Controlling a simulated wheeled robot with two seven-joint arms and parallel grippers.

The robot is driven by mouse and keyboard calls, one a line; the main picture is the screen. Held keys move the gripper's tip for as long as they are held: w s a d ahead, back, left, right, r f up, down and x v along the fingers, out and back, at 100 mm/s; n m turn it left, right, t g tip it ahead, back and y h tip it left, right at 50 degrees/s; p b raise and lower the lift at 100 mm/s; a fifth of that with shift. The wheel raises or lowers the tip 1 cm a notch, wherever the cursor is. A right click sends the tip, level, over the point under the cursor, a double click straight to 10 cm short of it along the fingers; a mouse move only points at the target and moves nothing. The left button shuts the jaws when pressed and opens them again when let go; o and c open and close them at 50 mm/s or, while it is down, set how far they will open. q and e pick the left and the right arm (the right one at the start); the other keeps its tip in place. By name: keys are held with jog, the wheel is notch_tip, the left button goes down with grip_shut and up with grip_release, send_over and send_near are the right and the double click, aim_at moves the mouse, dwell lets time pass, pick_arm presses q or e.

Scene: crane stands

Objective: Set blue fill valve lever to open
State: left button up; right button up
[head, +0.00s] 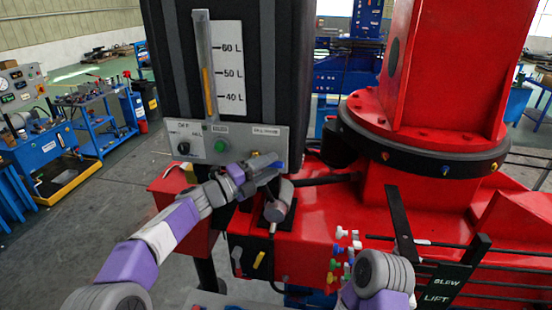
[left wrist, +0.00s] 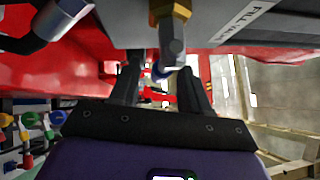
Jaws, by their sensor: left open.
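The blue fill valve lever (head: 279,164) shows as a small blue piece under the right end of the grey panel, beside my left gripper (head: 266,169). The left wrist view shows my left gripper (left wrist: 160,82) open, its two dark fingers apart below a brass valve fitting (left wrist: 172,32). A small blue end of the lever (left wrist: 159,71) appears between the fingers; I cannot tell whether they touch it. Most of the lever is hidden. My right arm shows at the lower right of the head view, but its gripper cannot be made out.
The grey panel (head: 220,144) carries a green button and a dark knob, under a black tank (head: 272,50) with a level gauge (head: 205,65). The red crane base (head: 330,215) lies right of my left gripper. Several small coloured knobs (head: 340,262) and black control levers (head: 455,275) stand lower right.

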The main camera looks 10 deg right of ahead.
pick_arm(q)
jog(key=shift+w+d+r, duration=0.1)
jog(key=shift+w+d, duration=0.2)
jog(key=shift+d, duration=0.3)
jog(key=shift+w+d+r, duration=0.1)
jog(key=shift+d, duration=0.3)
grip_shut()
